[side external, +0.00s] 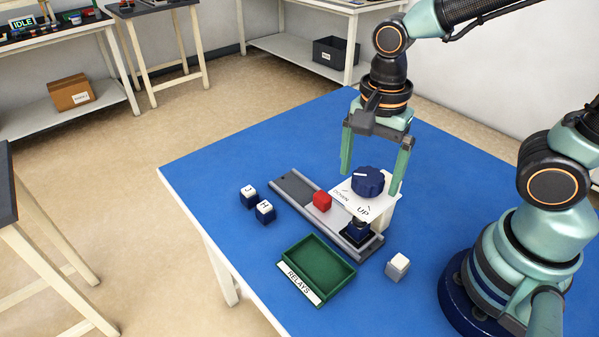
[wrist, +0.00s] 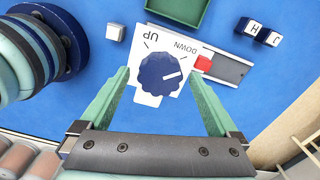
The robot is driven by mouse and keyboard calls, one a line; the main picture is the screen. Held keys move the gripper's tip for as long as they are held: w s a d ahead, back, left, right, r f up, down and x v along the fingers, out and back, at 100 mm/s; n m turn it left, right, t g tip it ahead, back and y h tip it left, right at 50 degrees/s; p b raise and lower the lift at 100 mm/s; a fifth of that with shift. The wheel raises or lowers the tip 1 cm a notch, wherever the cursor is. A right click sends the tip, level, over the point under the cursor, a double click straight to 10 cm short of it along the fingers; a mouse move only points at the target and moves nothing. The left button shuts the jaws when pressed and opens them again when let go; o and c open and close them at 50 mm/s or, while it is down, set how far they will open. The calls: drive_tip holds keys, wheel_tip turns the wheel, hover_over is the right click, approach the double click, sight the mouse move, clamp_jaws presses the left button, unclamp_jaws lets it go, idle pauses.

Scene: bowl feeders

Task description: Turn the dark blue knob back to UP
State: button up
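The dark blue knob (side external: 368,181) sits on a white plate (side external: 379,206) printed UP and DOWN. In the wrist view, the knob (wrist: 157,76) has a white pointer line directed right and slightly up, toward the DOWN side and away from UP. My gripper (side external: 371,183) is open, with one green finger on each side of the knob. In the wrist view, my gripper (wrist: 158,77) shows gaps between its fingers and the knob. I cannot tell how far down the fingertips reach beside it.
A rail (side external: 293,187) runs under the plate and carries a red block (side external: 322,201). A green RELAYS tray (side external: 318,262), a white-topped block (side external: 397,266) and two blue letter blocks, J (side external: 248,196) and H (side external: 265,212), stand around it.

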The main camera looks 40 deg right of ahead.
drive_tip(key=c, duration=1.2)
drive_tip(key=shift+n, duration=0.4)
drive_tip(key=n, duration=0.3)
drive_tip(key=shift+n, duration=0.4)
drive_tip(key=n, duration=0.5)
drive_tip(key=shift+n, duration=0.3)
drive_tip(key=n, duration=0.5)
drive_tip(key=shift+a+n, duration=0.1)
drive_tip(key=shift+n, duration=2.4)
drive_tip(key=o, duration=1.4)
drive_tip(key=shift+c, duration=0.2)
